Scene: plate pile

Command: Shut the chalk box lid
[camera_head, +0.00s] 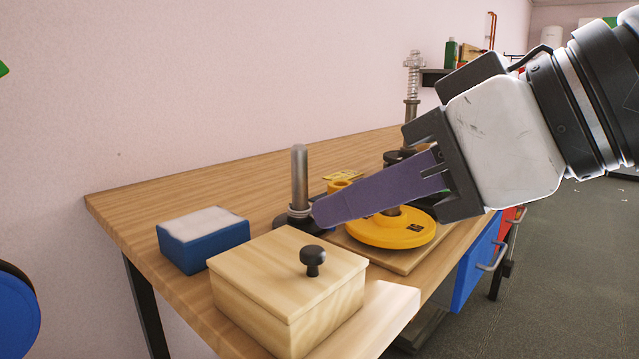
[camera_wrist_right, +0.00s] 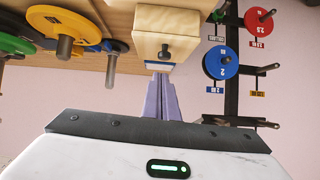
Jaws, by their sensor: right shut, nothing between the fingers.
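The chalk box is a pale wooden box (camera_head: 335,305) near the front of the table. Its flat lid (camera_head: 265,265) with a black knob (camera_head: 313,261) lies level on top, and I see no clear gap under it. The box front (camera_wrist_right: 150,40) and the knob (camera_wrist_right: 164,53) also show in the right wrist view. My right gripper (camera_head: 322,214) has purple fingers, shut and empty, and in the head view its tips appear above and behind the knob, apart from it. The fingers (camera_wrist_right: 163,95) point toward the box in the right wrist view. My left gripper is not in view.
A blue block with a white top (camera_head: 203,245) sits left of the box. Behind stand a metal post (camera_head: 299,175) and a yellow weight plate (camera_head: 380,235) on a board.

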